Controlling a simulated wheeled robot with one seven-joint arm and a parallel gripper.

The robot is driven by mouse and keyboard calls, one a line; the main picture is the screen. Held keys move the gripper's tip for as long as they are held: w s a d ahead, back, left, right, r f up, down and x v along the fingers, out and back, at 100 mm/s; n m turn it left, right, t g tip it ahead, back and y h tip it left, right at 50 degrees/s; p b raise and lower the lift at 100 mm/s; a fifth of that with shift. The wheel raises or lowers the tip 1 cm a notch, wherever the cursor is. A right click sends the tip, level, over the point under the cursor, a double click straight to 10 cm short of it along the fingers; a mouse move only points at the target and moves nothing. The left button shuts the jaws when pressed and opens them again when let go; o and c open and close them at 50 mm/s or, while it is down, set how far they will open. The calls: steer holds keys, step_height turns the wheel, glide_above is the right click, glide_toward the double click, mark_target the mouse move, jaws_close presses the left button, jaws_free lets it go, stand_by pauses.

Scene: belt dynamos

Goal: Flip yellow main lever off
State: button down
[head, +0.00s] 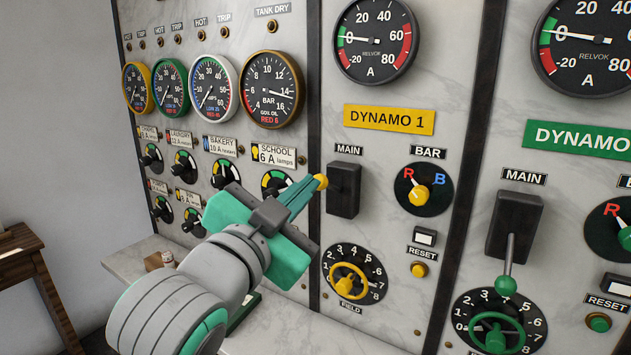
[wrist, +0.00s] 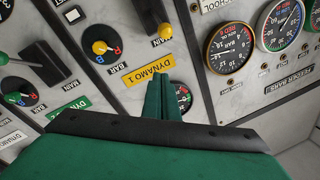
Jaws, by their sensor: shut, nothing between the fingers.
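The yellow main lever has a round yellow knob (head: 321,181) on a dark switch block (head: 343,191), under the MAIN label of the yellow DYNAMO 1 panel. The knob stands out from the upper part of the block, on the MAIN label side in the wrist view (wrist: 165,31). My gripper (head: 316,183) is shut and empty, its green fingers pointing at the panel. In the head view its tips overlap the knob's left side. In the wrist view the fingertips (wrist: 166,80) lie below the knob, with a gap in the picture. I cannot tell whether they touch.
The green main lever (head: 506,285) of the adjacent panel hangs down. The yellow BAR selector (head: 420,195), yellow FIELD wheel (head: 348,282) and yellow RESET button (head: 418,270) are close by. Feeder knobs and gauges (head: 272,88) lie left. A pale ledge (head: 290,330) runs below.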

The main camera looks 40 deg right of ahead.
mark_target(322, 176)
steer(key=w+d, duration=0.2)
steer(key=w+d+f, duration=0.1)
steer(key=w+d, duration=0.1)
steer(key=d, duration=0.1)
steer(key=w+d, duration=0.2)
steer(key=d, duration=0.1)
steer(key=shift+w+d+f, duration=0.2)
steer(key=shift+w+d, duration=0.05)
steer(key=shift+w, duration=0.05)
steer(key=shift+w+f, duration=0.4)
steer(key=shift+f, duration=0.1)
